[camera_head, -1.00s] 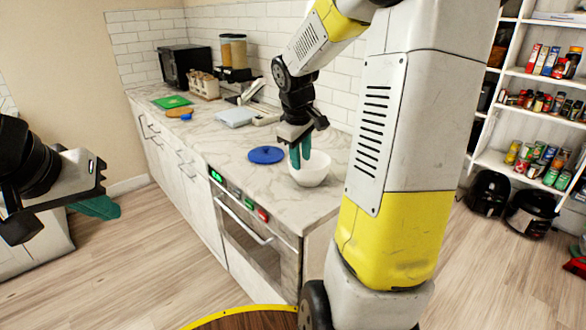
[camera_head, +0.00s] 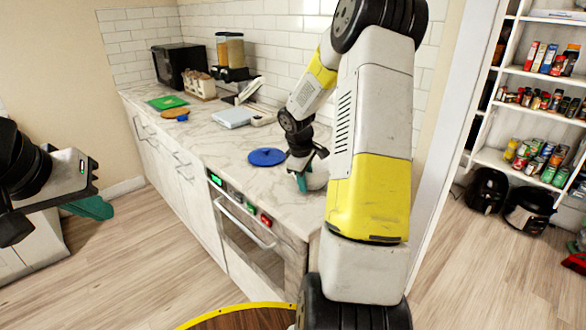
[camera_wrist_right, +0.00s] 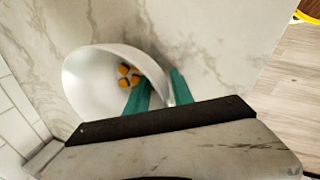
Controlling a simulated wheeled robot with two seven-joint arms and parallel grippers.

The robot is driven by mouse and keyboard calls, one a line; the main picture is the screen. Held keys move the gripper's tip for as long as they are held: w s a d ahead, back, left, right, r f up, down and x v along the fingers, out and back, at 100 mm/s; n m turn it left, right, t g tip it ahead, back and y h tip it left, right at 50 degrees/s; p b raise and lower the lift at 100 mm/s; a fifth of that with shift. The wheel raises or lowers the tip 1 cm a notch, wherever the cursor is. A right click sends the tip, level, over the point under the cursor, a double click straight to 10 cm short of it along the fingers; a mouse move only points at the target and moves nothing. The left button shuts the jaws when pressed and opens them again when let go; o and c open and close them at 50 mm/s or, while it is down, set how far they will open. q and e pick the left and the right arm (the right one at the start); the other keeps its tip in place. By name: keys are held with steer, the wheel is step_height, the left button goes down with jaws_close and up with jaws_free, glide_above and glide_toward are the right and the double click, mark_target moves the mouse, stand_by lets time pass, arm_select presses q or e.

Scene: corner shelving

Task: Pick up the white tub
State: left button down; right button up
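The white tub (camera_head: 316,179) is a round white bowl at the near right end of the marble counter, partly hidden by my right arm in the head view. In the right wrist view the white tub (camera_wrist_right: 88,82) holds several small orange pieces (camera_wrist_right: 129,75). My right gripper (camera_head: 301,182) is down at its rim. One teal finger is inside the tub and the other outside, with the wall between them (camera_wrist_right: 160,86). Whether the fingers press on the wall is unclear. My left gripper (camera_head: 95,208) is far left, away from the counter; its teal fingers overlap, so its opening is unclear.
A blue disc (camera_head: 267,157) lies left of the tub on the counter (camera_head: 235,145). A pale blue board (camera_head: 234,117), green board (camera_head: 167,102) and microwave (camera_head: 180,64) are farther back. The tiled wall is behind; shelves (camera_head: 535,80) stand at right.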

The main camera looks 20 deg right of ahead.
steer(key=shift+f, duration=0.1)
steer(key=shift+c, duration=0.2)
jaws_close()
stand_by(1.2)
